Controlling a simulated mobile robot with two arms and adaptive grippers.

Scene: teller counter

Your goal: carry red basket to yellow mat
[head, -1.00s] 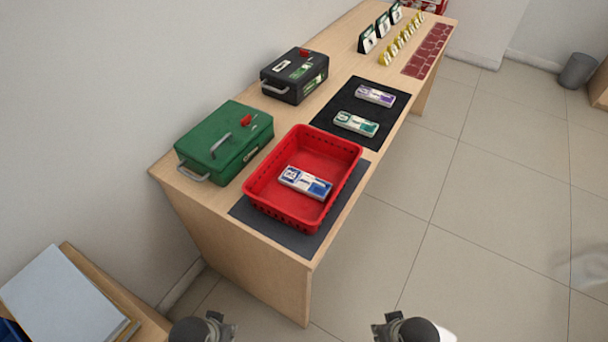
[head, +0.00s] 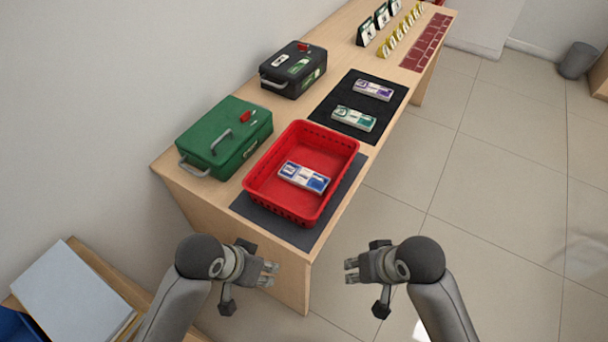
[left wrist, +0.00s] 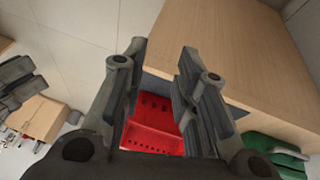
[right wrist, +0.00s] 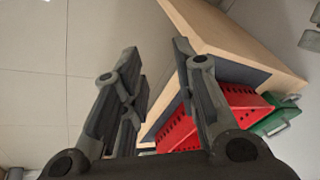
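The red basket (head: 256,184) stands upright on a dark grey mat (head: 334,212) at the near end of the wooden counter. A banknote bundle with a blue and white band (head: 304,177) lies inside it. My left gripper (head: 274,274) is open and empty, in front of the counter's near end and lower left of the basket. My right gripper (head: 350,271) is open and empty, off the counter's near right corner. The basket also shows between the fingers in the left wrist view (left wrist: 152,138) and beyond them in the right wrist view (right wrist: 232,106). No yellow mat is visible.
A green cash box (head: 228,135) stands close left of the basket, with a black cash box (head: 294,68) behind. A black mat (head: 334,108) holds two banknote bundles. A side table with papers (head: 75,295) is at lower left.

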